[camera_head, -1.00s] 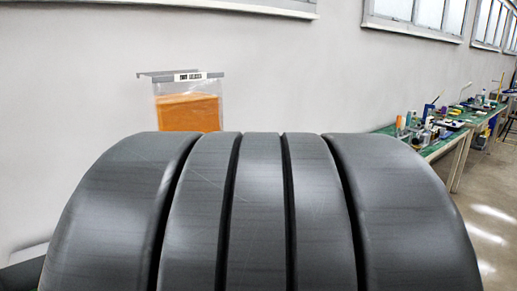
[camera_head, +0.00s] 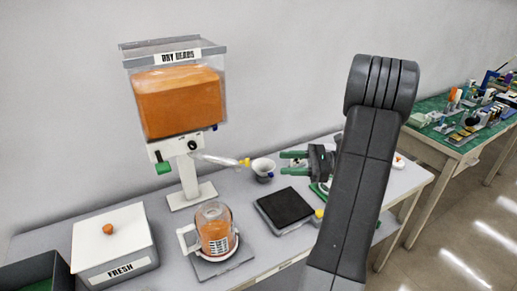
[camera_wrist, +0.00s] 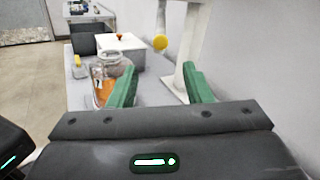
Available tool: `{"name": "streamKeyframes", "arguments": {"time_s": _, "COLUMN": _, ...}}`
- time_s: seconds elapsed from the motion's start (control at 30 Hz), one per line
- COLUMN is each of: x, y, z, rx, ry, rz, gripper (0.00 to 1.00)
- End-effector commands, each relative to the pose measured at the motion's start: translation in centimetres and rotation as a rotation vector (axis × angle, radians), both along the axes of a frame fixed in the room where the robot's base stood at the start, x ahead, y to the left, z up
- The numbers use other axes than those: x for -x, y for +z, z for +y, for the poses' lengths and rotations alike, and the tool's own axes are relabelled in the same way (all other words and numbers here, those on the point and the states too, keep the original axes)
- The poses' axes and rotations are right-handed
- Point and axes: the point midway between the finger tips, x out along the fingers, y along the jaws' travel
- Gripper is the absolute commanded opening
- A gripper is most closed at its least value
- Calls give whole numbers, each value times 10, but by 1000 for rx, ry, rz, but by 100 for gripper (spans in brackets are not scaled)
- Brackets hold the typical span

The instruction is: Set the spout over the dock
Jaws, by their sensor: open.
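The dispenser (camera_head: 178,95), labelled "DRY BEADS", holds orange beads on a white stand. Its spout (camera_head: 222,160) is a pale clear tube with a yellow tip, pointing right toward my gripper. The yellow tip shows in the wrist view (camera_wrist: 160,43), ahead and between the fingers. My gripper (camera_head: 288,163) is open and empty, its green fingers pointing left, a short gap from the tip. The fingers also show in the wrist view (camera_wrist: 161,72). I cannot tell for sure which thing is the dock; a black square pad (camera_head: 284,207) lies below and right of the spout.
A jar of orange beads (camera_head: 214,232) stands on a grey plate in front of the dispenser. A white box (camera_head: 112,240) labelled "FRESH" is at left, beside a dark green bin (camera_head: 35,275). A cluttered green bench (camera_head: 455,125) stands right.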

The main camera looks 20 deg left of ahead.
Motion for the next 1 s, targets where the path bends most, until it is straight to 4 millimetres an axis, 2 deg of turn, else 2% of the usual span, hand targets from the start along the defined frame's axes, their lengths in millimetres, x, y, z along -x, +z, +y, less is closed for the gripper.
{"name": "streamKeyframes", "arguments": {"time_s": 0.13, "x": 1, "y": 1, "z": 8, "rx": -11, "ry": 6, "rz": 8, "gripper": 45}}
{"name": "streamKeyframes", "arguments": {"time_s": 0.23, "x": 6, "y": 2, "z": 21, "rx": -10, "ry": 6, "rz": 7, "gripper": 45}}
{"name": "streamKeyframes", "arguments": {"time_s": 0.5, "x": 26, "y": 2, "z": 76, "rx": -8, "ry": 8, "rz": 7, "gripper": 45}}
{"name": "streamKeyframes", "arguments": {"time_s": 0.7, "x": 38, "y": 2, "z": 109, "rx": -8, "ry": 6, "rz": 6, "gripper": 45}}
{"name": "streamKeyframes", "arguments": {"time_s": 0.8, "x": 41, "y": 1, "z": 121, "rx": -8, "ry": 4, "rz": 6, "gripper": 45}}
{"name": "streamKeyframes", "arguments": {"time_s": 1.0, "x": 45, "y": 1, "z": 130, "rx": -8, "ry": 4, "rz": 6, "gripper": 45}}
